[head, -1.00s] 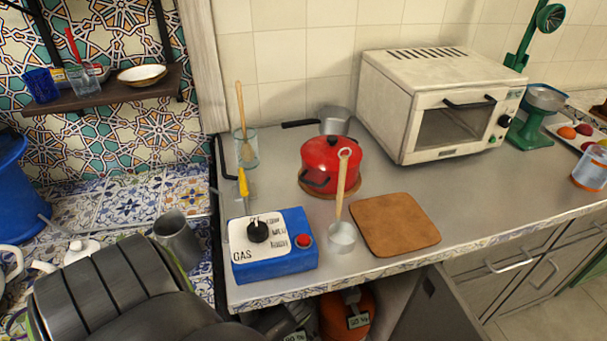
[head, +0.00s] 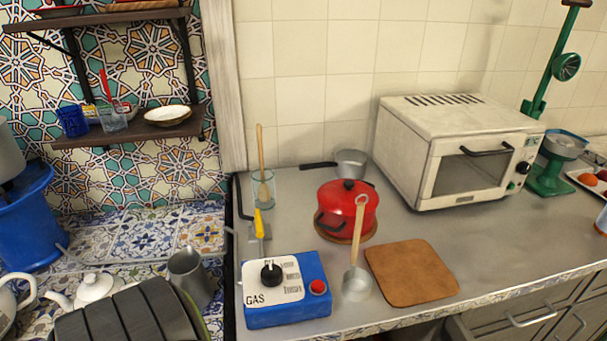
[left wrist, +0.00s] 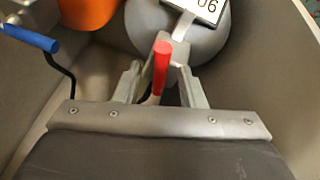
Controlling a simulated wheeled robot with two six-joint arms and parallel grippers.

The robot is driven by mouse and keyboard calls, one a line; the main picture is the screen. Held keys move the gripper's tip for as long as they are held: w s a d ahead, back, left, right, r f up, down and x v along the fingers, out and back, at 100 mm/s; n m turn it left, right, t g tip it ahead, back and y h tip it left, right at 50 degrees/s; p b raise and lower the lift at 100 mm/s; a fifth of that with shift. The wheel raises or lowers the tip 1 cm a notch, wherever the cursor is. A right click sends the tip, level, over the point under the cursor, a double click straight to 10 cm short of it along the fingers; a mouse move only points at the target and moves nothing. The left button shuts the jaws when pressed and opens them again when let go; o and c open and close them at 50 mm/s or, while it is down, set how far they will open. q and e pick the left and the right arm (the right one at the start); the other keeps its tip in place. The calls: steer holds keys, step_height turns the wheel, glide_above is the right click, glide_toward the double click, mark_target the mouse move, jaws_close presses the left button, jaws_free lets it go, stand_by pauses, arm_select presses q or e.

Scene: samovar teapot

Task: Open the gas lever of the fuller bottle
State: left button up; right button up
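In the left wrist view a grey bottle (left wrist: 185,32) stands at the top, with a white label (left wrist: 203,8) partly cut off by the frame; its digits look upside down. A red lever (left wrist: 161,66) stands in front of this bottle. My left gripper (left wrist: 159,72) is open, with one finger on each side of the red lever; I cannot tell if they touch it. An orange bottle (left wrist: 92,12) is at the upper left, mostly out of frame. My right gripper is not in view.
The bottles sit between pale cabinet walls (left wrist: 290,75), close on the right. In the head view the counter holds a blue gas box (head: 288,308), a red pot (head: 347,207), a ladle (head: 357,284), a brown board (head: 411,272) and a toaster oven (head: 410,160).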

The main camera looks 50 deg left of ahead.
arm_select(q)
steer(key=p+v, duration=0.1)
steer(key=v, duration=0.5)
steer(key=s+d, duration=0.7)
steer(key=d, duration=0.2)
steer(key=shift+s+f, duration=0.25)
steer(key=shift+f, duration=0.2)
steer(key=shift+a, duration=0.1)
